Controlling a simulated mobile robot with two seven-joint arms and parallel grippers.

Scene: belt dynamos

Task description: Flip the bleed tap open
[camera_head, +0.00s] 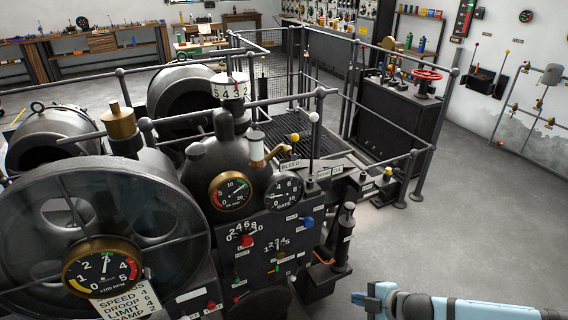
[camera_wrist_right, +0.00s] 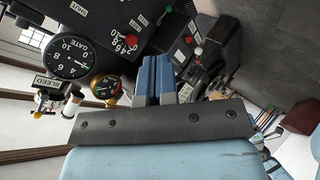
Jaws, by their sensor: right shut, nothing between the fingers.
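The bleed tap (camera_head: 288,146) is a small brass fitting with a yellow-tipped lever, just above the BLEED label (camera_head: 291,164) on the machine, right of its domed housing. In the right wrist view the tap (camera_wrist_right: 40,103) and its label (camera_wrist_right: 47,83) show at the far left, seen rotated. My right gripper (camera_head: 366,300) is low in the head view, right of the machine and well apart from the tap. Its fingers (camera_wrist_right: 157,78) are shut and empty in the wrist view. My left gripper does not show.
Dials and knobs cover the machine's front, including the gate gauge (camera_head: 284,192) close to the tap. Metal railings (camera_head: 345,95) run behind. The floor at right (camera_head: 470,220) is clear.

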